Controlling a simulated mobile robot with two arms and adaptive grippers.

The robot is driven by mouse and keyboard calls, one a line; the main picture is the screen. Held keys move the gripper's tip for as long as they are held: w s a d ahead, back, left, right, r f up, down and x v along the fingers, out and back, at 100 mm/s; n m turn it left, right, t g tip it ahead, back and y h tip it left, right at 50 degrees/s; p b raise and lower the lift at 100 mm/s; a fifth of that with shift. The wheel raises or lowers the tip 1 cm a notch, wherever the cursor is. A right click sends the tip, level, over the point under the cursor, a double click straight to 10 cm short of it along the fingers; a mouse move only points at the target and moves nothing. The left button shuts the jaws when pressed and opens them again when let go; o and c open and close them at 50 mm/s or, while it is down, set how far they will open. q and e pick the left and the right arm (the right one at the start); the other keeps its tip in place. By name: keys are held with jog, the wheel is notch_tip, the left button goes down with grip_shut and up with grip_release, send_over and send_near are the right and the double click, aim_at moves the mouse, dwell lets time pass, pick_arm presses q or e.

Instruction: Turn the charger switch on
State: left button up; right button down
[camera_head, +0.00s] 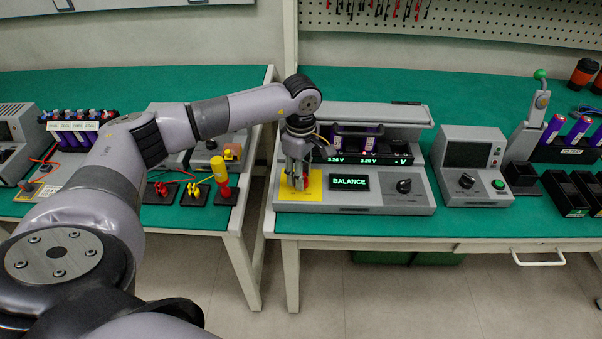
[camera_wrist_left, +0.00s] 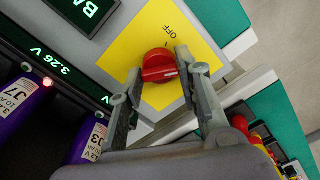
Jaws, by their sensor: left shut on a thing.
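The charger (camera_head: 400,200) is a grey unit on the green bench, with a lit green display reading BALANCE (camera_head: 349,182). Its switch is a red rotary knob (camera_wrist_left: 158,66) on a yellow plate (camera_wrist_left: 139,40), with OFF printed beside it in the left wrist view. My left gripper (camera_head: 297,181) reaches down over the yellow plate (camera_head: 313,190). In the left wrist view my left gripper (camera_wrist_left: 160,75) has its two fingers on either side of the red knob, shut on it. In the head view the gripper mostly hides the knob. My right gripper is not in view.
Purple cells (camera_head: 372,146) sit in the charger's bay under a raised grey lid (camera_head: 370,114). A black knob (camera_head: 403,186) is right of the display. A grey box with a screen (camera_head: 466,153) stands to the right.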

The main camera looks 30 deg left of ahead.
pick_arm(q)
jog(key=shift+w, duration=0.1)
jog(key=o, duration=1.1)
jog(key=shift+o, duration=0.2)
notch_tip(320, 180, up, 12)
dwell(0.3)
